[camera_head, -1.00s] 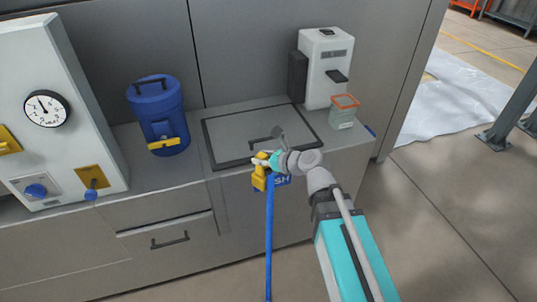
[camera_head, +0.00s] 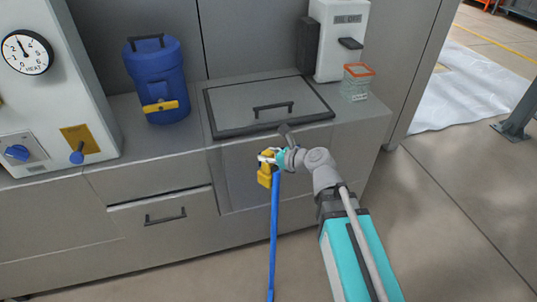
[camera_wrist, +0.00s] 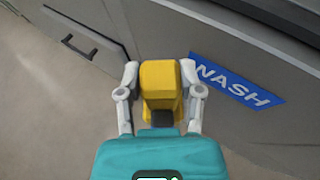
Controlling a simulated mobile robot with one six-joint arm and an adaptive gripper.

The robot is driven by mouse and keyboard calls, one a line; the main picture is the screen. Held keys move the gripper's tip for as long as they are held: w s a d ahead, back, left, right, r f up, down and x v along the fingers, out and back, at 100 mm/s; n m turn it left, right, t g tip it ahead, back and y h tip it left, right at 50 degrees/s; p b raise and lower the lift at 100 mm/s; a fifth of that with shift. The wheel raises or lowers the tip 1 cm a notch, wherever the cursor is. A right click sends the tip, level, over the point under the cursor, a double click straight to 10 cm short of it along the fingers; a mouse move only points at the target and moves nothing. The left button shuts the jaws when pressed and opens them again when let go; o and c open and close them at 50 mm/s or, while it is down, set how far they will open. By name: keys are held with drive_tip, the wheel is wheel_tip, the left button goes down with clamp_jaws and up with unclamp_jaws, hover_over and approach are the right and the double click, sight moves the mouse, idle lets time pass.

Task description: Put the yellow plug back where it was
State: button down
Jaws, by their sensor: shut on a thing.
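My gripper (camera_head: 268,160) is shut on the yellow plug (camera_head: 264,178) and holds it in the air in front of the grey counter's front face. In the wrist view the plug (camera_wrist: 160,82) sits between the two pale fingers (camera_wrist: 160,95), with its body pointing away from the palm. A blue cable (camera_head: 274,235) hangs from the plug straight down towards the floor. I cannot tell which fitting the plug came from. A yellow plate with a blue knob (camera_head: 77,157) is on the white panel at the left.
The white panel (camera_head: 40,100) carries a HEAT gauge (camera_head: 26,52). A blue canister (camera_head: 157,75), a lidded hatch (camera_head: 265,100), a white dispenser (camera_head: 340,45) and a small orange-rimmed tub (camera_head: 357,85) are on the counter. A NASH label (camera_wrist: 237,80) is beside the plug.

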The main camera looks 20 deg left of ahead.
sight(272, 165)
drive_tip(key=shift+f+b, duration=1.6)
drive_tip(key=shift+f, duration=0.6)
drive_tip(key=shift+a, duration=0.15)
